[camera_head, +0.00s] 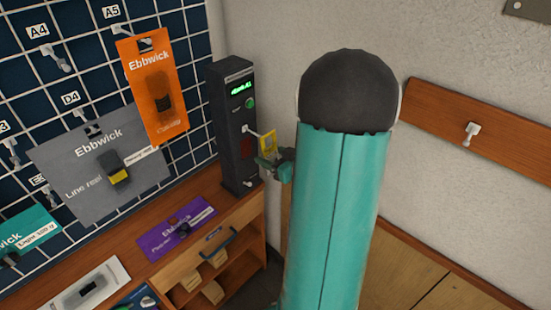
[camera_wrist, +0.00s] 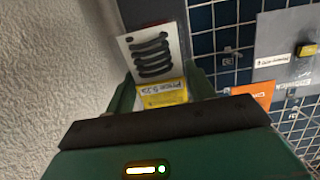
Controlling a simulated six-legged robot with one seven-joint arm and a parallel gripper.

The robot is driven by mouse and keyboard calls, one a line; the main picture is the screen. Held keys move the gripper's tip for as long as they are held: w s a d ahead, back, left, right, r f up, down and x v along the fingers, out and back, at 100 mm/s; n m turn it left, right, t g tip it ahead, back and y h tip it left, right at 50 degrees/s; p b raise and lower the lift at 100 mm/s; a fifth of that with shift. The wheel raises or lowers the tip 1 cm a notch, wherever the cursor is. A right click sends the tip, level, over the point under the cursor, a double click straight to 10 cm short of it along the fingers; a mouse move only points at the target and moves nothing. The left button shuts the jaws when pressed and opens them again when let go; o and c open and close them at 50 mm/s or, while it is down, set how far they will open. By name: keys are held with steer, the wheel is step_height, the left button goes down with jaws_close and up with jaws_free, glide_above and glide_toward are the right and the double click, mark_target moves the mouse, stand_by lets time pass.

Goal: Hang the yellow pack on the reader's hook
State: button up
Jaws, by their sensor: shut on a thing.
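The yellow pack (camera_head: 268,143) is small in the head view, beside the front of the dark reader. In the wrist view the pack (camera_wrist: 163,94) shows a yellow label part and a white card with dark coils. My gripper (camera_head: 275,166) is shut on it, with one green finger on each side in the wrist view (camera_wrist: 163,84). The reader (camera_head: 233,130) is a tall dark box with a lit green display. Its small light hook (camera_head: 249,129) sticks out near the pack's top. I cannot tell whether pack and hook touch.
A wire grid (camera_head: 85,25) on the left holds an orange pack (camera_head: 154,80) and a grey pack (camera_head: 75,165). A purple pack (camera_head: 175,228) lies on the wooden bench. A wooden rail with a white hook (camera_head: 471,133) is on the right wall.

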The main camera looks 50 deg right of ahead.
steer(key=shift+r+x, duration=0.1)
steer(key=shift+x, duration=0.85)
steer(key=shift+r+x, duration=0.15)
steer(key=shift+x, duration=0.8)
steer(key=shift+w+f, duration=0.3)
steer(key=shift+w, duration=0.35)
steer(key=o, duration=1.1)
steer(key=shift+c, duration=0.2)
steer(key=v, duration=1.3)
steer(key=shift+s, duration=0.4)
